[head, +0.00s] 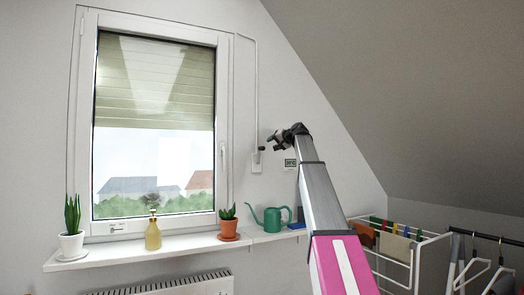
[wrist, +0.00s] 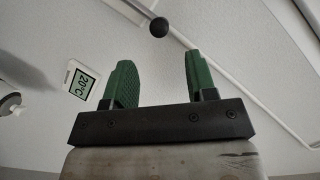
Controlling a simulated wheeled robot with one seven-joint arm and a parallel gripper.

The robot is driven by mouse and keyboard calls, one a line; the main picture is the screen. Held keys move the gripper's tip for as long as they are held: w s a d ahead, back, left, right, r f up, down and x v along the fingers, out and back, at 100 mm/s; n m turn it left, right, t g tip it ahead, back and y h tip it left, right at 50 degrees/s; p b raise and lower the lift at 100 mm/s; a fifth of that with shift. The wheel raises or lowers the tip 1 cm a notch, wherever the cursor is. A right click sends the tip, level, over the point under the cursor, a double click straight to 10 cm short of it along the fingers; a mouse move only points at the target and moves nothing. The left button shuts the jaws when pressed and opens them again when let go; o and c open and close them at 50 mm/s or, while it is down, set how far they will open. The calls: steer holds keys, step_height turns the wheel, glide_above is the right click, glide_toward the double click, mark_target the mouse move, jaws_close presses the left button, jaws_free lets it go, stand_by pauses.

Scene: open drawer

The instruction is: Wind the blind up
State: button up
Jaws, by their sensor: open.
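The slatted blind (head: 155,85) covers about the upper half of the window. A thin white crank rod (head: 257,95) hangs down the wall to the right of the window. My gripper (head: 272,142) is beside the knob in the head view. In the wrist view its green fingers (wrist: 158,62) are open and empty, apart from the knob.
A 20°C display (wrist: 80,84) is on the wall; it also shows in the head view (head: 290,163). The sill (head: 180,250) holds potted plants, a yellow bottle (head: 153,235) and a green watering can (head: 270,218). A drying rack (head: 395,250) stands right, under the sloped ceiling.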

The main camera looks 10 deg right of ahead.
mark_target(262, 148)
steer(key=x, duration=0.9)
steer(key=shift+w+a, duration=0.15)
steer(key=shift+w, duration=0.05)
steer(key=shift+c, duration=0.4)
jaws_close()
